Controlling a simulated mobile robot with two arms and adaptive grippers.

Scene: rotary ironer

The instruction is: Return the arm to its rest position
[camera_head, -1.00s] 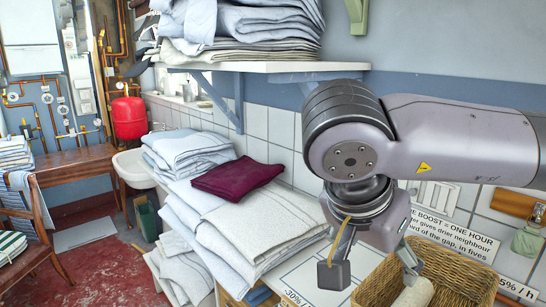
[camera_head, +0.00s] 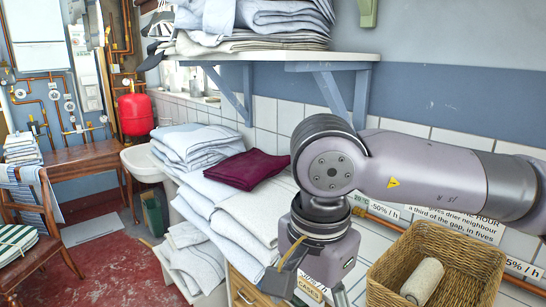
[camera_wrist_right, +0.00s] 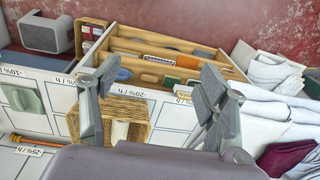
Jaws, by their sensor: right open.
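My right arm (camera_head: 430,170) reaches in from the right in the head view. Its elbow-like grey joint is in front of the tiled wall, and the wrist points down. My right gripper (camera_head: 309,288) is at the lower edge, left of the wicker basket (camera_head: 487,288). In the right wrist view the gripper (camera_wrist_right: 158,72) has its two fingers wide apart, with nothing between them. The basket (camera_wrist_right: 73,125) shows behind and below the fingers there. My left gripper is in neither view.
Folded pale linen (camera_head: 250,212) with a maroon cloth (camera_head: 247,169) on top lies left of the arm. A shelf (camera_head: 300,57) with linen is above. A white roll (camera_head: 422,281) lies in the basket. The wrist view shows an open divided drawer (camera_wrist_right: 185,48).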

